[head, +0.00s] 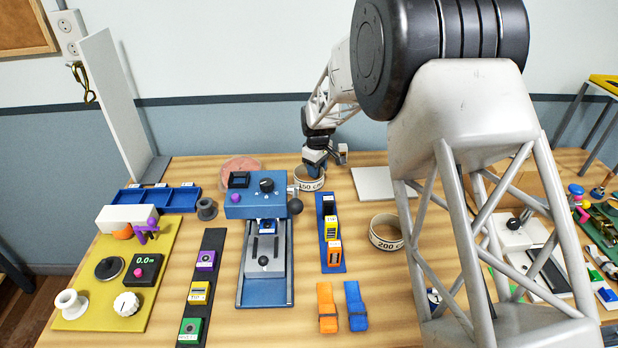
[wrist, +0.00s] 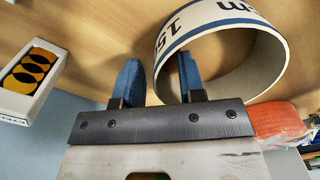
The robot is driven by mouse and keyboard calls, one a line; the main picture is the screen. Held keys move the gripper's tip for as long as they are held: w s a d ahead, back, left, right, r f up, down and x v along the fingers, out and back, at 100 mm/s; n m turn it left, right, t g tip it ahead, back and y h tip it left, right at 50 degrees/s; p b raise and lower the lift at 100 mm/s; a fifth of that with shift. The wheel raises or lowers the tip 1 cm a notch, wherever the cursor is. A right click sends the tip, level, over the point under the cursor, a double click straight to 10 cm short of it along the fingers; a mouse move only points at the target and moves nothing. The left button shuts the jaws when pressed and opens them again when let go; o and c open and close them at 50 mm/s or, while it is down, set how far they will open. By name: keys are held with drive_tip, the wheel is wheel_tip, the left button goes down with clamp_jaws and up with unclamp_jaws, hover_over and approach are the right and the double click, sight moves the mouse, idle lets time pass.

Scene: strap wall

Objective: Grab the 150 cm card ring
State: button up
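The 150 cm card ring (head: 309,184) is a cream band with dark lettering, standing on the table at the back, behind the blue press. My gripper (head: 317,166) is over its rim. In the wrist view the ring (wrist: 262,82) shows its lettered outer side and its hollow. My gripper (wrist: 157,62) is open there, with one blue finger outside the ring at left and the other appearing inside it. The ring's near wall lies between them, with a gap visible to the left finger. Contact with the right finger is hard to tell.
A second ring marked 200 cm (head: 386,233) stands to the right. The blue press (head: 258,207) with its dark knob is close in front. A pinkish round disc (head: 241,168) lies at left, and a white board (head: 374,184) at right. A white box (wrist: 30,82) shows in the wrist view.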

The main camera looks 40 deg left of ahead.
idle(0.5)
clamp_jaws()
drive_tip(key=shift+r, duration=5)
